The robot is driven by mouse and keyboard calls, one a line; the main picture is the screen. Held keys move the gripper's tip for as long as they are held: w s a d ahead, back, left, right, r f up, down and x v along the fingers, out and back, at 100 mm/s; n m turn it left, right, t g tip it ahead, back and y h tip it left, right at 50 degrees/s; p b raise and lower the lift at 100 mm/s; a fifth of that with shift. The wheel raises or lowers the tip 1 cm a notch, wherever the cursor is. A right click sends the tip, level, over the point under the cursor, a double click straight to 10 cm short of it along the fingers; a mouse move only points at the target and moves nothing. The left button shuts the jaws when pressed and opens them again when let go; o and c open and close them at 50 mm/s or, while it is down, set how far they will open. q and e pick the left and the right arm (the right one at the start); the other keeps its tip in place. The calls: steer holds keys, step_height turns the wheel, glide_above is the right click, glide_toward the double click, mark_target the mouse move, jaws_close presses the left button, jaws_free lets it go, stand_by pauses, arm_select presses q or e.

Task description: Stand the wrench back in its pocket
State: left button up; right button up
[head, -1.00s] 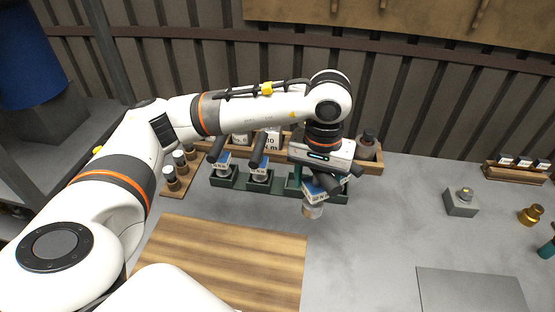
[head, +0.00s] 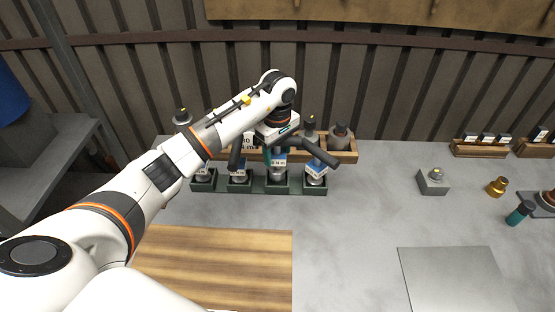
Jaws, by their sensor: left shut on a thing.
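My left gripper (head: 273,143) is over the green rack (head: 256,190), shut on a wrench (head: 279,159) with a blue-and-white label. This wrench stands over the third pocket from the left. Its lower end looks to be at or in the pocket, but I cannot tell how deep it sits. The gripper hides its upper part. Wrenches with similar labels are at the other pockets: one at the far left (head: 203,172), one beside it (head: 240,164) and one at the right end (head: 317,167), near a tilted dark handle (head: 322,153). My right gripper is not in view.
A wooden rack (head: 345,156) with grey-capped bottles (head: 340,136) stands behind the green rack. A striped wooden board (head: 225,260) lies in front. A grey block (head: 432,182), a brass part (head: 497,186) and a grey plate (head: 455,280) are to the right. The counter between is clear.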

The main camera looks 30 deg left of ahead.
mark_target(277, 162)
arm_select(q)
step_height(277, 162, down, 3)
steer(key=shift+r+p, duration=0.1)
steer(key=shift+p, duration=0.4)
steer(key=shift+f, duration=0.45)
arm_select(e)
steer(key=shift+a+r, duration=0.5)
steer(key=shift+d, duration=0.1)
arm_select(q)
steer(key=shift+f, duration=0.1)
steer(key=o, duration=1.3)
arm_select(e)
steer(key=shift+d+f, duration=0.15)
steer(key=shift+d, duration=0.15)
